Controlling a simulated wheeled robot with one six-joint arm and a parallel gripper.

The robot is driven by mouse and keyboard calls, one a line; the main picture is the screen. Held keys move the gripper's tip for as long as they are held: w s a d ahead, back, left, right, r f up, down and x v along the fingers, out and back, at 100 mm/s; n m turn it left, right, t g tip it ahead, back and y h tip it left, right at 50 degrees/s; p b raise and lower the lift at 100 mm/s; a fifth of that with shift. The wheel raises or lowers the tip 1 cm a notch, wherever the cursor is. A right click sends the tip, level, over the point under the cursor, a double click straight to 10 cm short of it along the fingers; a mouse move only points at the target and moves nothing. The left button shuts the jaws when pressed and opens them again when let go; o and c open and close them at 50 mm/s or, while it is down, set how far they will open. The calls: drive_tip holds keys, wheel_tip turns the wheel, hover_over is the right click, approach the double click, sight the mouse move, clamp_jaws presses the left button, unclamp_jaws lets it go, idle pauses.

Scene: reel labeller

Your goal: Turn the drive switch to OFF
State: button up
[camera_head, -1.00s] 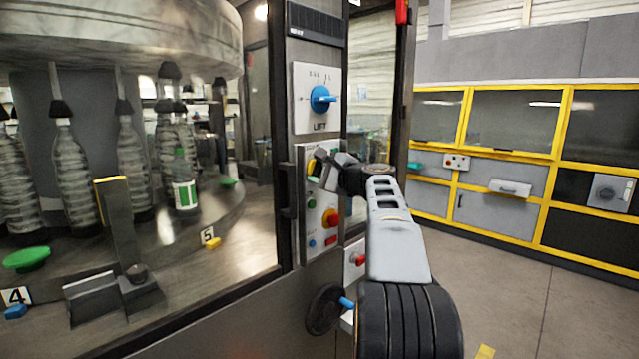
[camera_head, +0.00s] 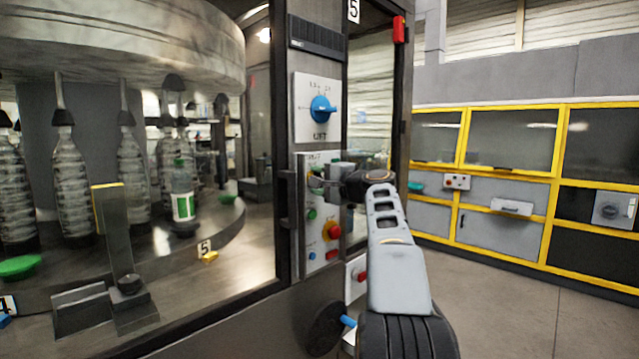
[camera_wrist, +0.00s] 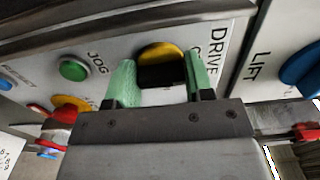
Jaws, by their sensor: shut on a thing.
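The drive switch (camera_wrist: 160,72) has a yellow collar and a black handle. It sits on a pale panel beside the word DRIVE in the wrist view. My gripper (camera_wrist: 160,64) has a pale green finger on either side of the black handle and is shut on it. In the head view my gripper (camera_head: 322,182) is at the panel (camera_head: 327,160), below the LIFT plate, and largely hides the drive switch. The switch's position marks are mostly hidden in the wrist view, so I cannot tell its setting.
The blue LIFT knob (camera_head: 322,108) is just above. The green JOG button (camera_wrist: 73,69) and a red-and-yellow knob (camera_head: 332,231) are below. A handwheel (camera_head: 325,328) juts out lower down. Glass with bottles is left; open floor (camera_head: 520,290) lies right.

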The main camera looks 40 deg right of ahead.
idle(0.3)
drive_tip(key=o, duration=0.9)
drive_tip(key=shift+o, duration=0.2)
drive_tip(key=s+d+b, duration=0.2)
drive_tip(key=s, duration=1.1)
drive_tip(key=shift+s+d, duration=0.2)
drive_tip(key=shift+s, duration=0.1)
